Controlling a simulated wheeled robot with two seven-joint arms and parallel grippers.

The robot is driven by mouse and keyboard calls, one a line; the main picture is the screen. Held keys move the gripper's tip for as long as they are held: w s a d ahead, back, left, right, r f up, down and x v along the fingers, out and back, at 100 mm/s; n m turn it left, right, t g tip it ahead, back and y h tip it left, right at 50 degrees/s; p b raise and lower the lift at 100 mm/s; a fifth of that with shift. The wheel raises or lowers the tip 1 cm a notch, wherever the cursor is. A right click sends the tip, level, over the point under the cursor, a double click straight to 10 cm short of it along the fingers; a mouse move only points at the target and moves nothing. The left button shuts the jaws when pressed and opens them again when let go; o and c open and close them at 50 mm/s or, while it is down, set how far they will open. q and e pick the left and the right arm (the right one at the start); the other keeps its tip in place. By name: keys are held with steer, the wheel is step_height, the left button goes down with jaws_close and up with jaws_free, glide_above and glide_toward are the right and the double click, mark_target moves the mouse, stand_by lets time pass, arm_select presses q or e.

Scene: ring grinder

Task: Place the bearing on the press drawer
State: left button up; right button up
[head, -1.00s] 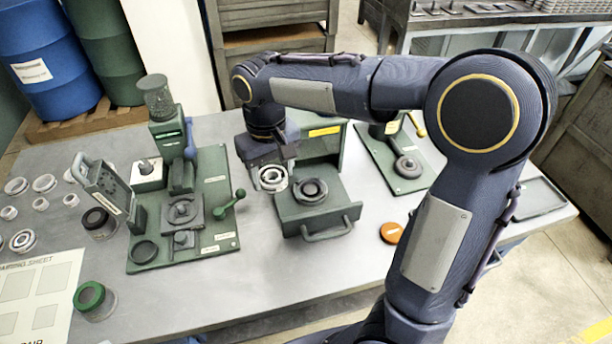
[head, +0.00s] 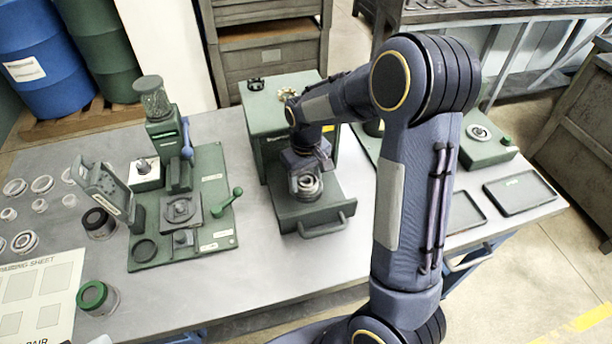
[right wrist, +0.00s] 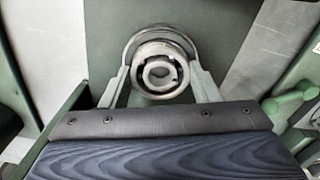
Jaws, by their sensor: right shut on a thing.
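The bearing (head: 309,184) is a silver ring held by my right gripper (head: 307,177) at the press drawer (head: 290,213). The drawer is green, pulled out, with a bar handle at its front. In the right wrist view, the bearing (right wrist: 160,74) sits between the two grey fingers of my right gripper (right wrist: 161,84). A larger round seat (right wrist: 160,32) shows partly behind the bearing. I cannot tell whether the bearing touches the seat. My left gripper is not in view.
The green press body (head: 265,110) stands behind the drawer. A green fixture with a blue-handled lever (head: 187,140) stands to the left. Two dark trays (head: 520,192) lie to the right. Rings lie at the far left. Bare table lies in front of the drawer.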

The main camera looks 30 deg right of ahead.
steer(key=shift+f, duration=0.2)
steer(key=o, duration=1.1)
steer(key=shift+r, duration=0.15)
step_height(320, 180, up, 11)
steer(key=shift+s+a+r+m+t+y, duration=0.3)
steer(key=shift+s+a+t+y, duration=0.6)
steer(key=shift+s, duration=2.8)
steer(key=shift+s+a+r+m+t+y, duration=0.1)
steer(key=shift+s+a+m+t+y, duration=0.3)
steer(key=shift+s+a+t, duration=2.1)
steer(key=shift+s+a+r+m+g+y, duration=0.2)
steer(key=shift+s+a+m+g+y, duration=0.3)
steer(key=shift+s, duration=4.4)
